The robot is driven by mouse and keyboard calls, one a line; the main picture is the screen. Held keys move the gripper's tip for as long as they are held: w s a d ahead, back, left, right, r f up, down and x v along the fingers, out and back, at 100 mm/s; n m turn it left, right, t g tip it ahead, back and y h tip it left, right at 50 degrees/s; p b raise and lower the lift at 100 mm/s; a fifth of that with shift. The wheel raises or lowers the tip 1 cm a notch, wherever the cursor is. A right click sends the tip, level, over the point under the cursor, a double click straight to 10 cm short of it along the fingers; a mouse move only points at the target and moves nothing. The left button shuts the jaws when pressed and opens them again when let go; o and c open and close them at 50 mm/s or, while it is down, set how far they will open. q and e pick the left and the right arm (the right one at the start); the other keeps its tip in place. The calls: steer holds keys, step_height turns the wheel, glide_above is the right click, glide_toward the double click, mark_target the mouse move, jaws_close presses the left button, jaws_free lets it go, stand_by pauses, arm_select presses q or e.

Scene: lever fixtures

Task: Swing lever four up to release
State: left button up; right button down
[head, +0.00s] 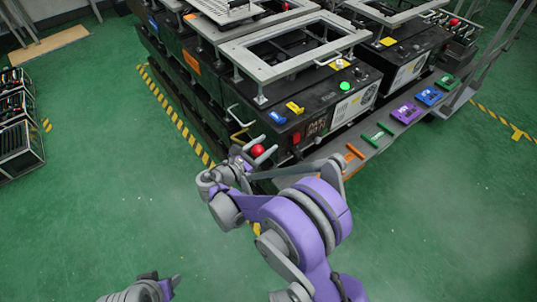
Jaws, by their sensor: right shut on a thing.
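A lever with a red ball knob (258,150) sticks out low at the near corner of the black machine (285,130). No number is readable on it, so I cannot tell from a label whether it is lever four. My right gripper (242,156) is at this lever, just left of the knob, and is shut on it. The wrist hides part of the lever and the exact contact. My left gripper (165,284) is low at the bottom left edge, far from the lever; its jaws are too cut off to read.
Blue and yellow blocks (294,108) and a green button (344,86) sit on the machine top. A ledge (362,152) with coloured handles runs to the right. Black crates (18,125) stand at far left. Green floor in front is open.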

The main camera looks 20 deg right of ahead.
steer(key=w+r, duration=0.1)
steer(key=r+n+p, duration=0.1)
steer(key=w+a+r+n+g, duration=0.1)
steer(key=r, duration=0.1)
steer(key=shift+w, duration=0.35)
steer(key=shift+w+a+r+n+p, duration=0.3)
steer(key=shift+w+r+n+p, duration=0.15)
steer(key=shift+w+r+n, duration=0.35)
steer(key=shift+c, duration=1.6)
jaws_free()
steer(key=shift+w, duration=0.1)
steer(key=shift+a, duration=0.1)
steer(key=v, duration=1)
steer(key=shift+a+r+p, duration=0.25)
steer(key=shift+a+p, duration=0.05)
steer(key=shift+p, duration=0.05)
